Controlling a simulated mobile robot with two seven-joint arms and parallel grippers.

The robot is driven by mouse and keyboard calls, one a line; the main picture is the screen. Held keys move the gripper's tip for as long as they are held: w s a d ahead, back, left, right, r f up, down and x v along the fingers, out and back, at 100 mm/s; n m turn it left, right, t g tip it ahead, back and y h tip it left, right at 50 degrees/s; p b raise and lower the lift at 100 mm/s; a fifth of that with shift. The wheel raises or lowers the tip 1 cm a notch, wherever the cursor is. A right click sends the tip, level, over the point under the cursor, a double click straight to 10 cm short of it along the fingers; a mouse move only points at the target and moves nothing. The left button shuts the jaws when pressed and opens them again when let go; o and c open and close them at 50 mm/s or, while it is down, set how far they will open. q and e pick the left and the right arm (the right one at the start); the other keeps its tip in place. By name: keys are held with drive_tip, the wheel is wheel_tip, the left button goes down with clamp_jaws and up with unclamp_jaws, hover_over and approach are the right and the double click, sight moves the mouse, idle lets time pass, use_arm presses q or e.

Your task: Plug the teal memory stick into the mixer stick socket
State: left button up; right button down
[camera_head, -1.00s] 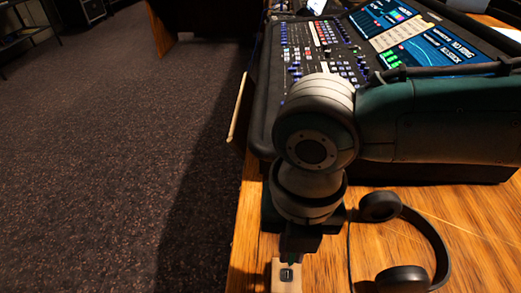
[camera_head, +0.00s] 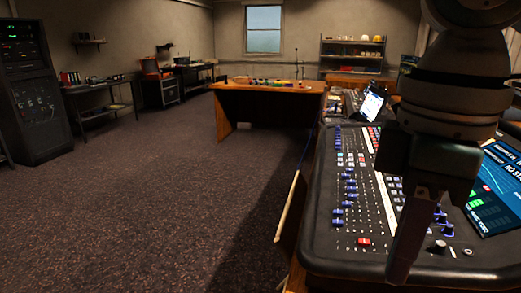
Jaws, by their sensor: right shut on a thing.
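The mixer (camera_head: 340,262) fills the right side, with rows of faders, blue and red knobs and lit screens. My right gripper (camera_head: 401,265) hangs down in front of the mixer's panel. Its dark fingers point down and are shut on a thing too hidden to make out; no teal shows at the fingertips. I cannot tell how high above the panel they are. The mixer stick socket cannot be made out. My left gripper is not in view.
A phone-like lit screen (camera_head: 371,104) stands at the mixer's far end. A pale stick (camera_head: 287,207) leans at the desk's left edge. Another wooden desk (camera_head: 228,108) stands beyond. The carpet (camera_head: 150,215) at left is clear. Equipment racks (camera_head: 35,90) stand far left.

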drive_tip(key=s+d+r+m+p, duration=0.1)
drive_tip(key=r+m+p, duration=0.3)
drive_tip(key=r+p, duration=0.9)
drive_tip(key=s+d+r+m+p, duration=0.1)
drive_tip(key=s+r+m+p, duration=0.3)
drive_tip(key=r+p, duration=0.8)
drive_tip(key=s+d+r+m+p, duration=0.1)
drive_tip(key=s+r+m+p, duration=0.2)
drive_tip(key=r+p, duration=1)
wheel_tip(320, 180, up, 10)
drive_tip(key=shift+d+f+m+p, duration=0.1)
drive_tip(key=shift+d+m+p, duration=0.25)
drive_tip(key=shift+m, duration=0.25)
